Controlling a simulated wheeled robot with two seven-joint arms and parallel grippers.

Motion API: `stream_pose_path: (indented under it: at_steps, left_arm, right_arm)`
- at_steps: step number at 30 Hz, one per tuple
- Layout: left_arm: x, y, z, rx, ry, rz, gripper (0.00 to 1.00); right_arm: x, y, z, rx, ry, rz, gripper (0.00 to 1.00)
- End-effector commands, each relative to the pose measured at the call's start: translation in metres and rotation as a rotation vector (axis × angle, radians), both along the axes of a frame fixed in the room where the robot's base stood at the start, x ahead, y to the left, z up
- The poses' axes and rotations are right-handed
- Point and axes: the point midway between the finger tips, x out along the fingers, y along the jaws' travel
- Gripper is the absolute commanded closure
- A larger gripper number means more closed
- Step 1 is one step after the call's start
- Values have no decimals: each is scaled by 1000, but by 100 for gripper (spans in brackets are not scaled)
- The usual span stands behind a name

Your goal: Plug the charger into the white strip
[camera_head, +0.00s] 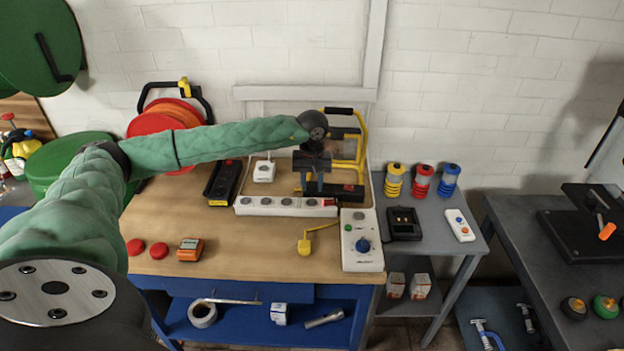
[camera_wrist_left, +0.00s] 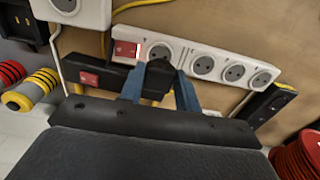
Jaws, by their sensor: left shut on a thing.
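The white strip (camera_head: 275,206) lies on the wooden bench, with several round sockets in a row and a red switch at its right end. In the left wrist view the white strip (camera_wrist_left: 183,55) runs across the top, with its switch on the left. My left gripper (camera_head: 312,186) points down just behind the strip's right part. In the wrist view its blue fingers (camera_wrist_left: 160,82) are shut on a small dark thing, apparently the charger (camera_wrist_left: 159,73). It overlaps the socket beside the switch; whether it touches or sits in it I cannot tell. My right gripper is not in view.
A black strip (camera_head: 347,191) lies close behind the white one; another (camera_head: 222,182) stands to the left. A white adapter (camera_head: 264,172) and red cable reel (camera_head: 160,120) are behind.

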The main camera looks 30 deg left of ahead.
Motion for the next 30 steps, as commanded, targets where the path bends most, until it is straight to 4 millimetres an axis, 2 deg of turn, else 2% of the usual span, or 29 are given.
stream_pose_path:
  at_steps: [12,21,30]
  left_arm:
    - [0,0,-29,0,0,1,87]
    - [0,0,-35,-1,-1,1,87]
    - [0,0,-35,0,-1,1,87]
  right_arm:
    - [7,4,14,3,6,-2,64]
    - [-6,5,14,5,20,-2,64]
    - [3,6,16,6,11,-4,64]
